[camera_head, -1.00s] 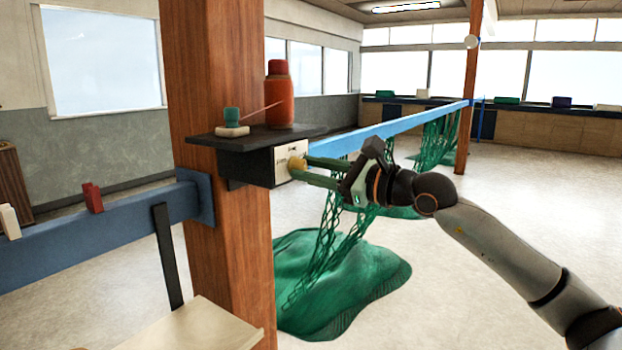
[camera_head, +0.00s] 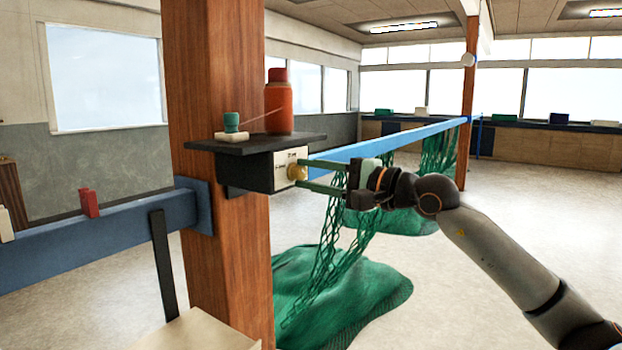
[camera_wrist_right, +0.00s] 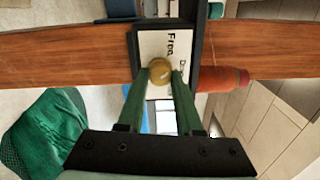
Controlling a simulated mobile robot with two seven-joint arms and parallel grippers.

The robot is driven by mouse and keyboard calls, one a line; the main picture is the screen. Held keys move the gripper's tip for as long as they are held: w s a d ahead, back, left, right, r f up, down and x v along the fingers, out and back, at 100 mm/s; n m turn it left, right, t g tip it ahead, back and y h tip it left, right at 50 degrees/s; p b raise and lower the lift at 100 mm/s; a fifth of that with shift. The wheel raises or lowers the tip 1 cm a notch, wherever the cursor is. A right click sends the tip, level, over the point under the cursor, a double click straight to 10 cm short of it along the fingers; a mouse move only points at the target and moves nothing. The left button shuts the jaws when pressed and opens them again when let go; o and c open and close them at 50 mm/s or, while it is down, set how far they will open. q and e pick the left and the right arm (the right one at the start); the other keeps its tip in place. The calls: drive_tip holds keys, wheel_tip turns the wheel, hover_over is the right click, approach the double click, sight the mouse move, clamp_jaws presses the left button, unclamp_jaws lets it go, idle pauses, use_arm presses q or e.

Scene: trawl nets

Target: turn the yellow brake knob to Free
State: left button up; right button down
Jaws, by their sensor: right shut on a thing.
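The yellow brake knob (camera_head: 297,172) sits on the white label plate (camera_head: 287,158) of a dark box on the wooden post. In the right wrist view the knob (camera_wrist_right: 160,70) is round and brass-yellow, between the tips of two green fingers. My right gripper (camera_head: 303,178) is shut on the knob, reaching in from the right. The word "Free" (camera_wrist_right: 172,44) reads on the plate beside the knob. A second word starting with "D" is partly hidden by the knob and a finger. The knob's pointer direction cannot be made out. My left gripper is not in view.
A dark shelf (camera_head: 232,143) above the box carries an orange bottle (camera_head: 278,105) and a small green-topped item (camera_head: 232,123). A blue beam (camera_head: 390,138) runs back behind my right gripper, with green net (camera_head: 335,295) hanging and heaped below. Open floor lies to the right.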

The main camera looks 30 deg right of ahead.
drive_tip(key=shift+n, duration=2.2)
drive_tip(key=c, duration=0.6)
unclamp_jaws()
drive_tip(key=shift+s+b, duration=0.1)
drive_tip(key=shift+b, duration=0.25)
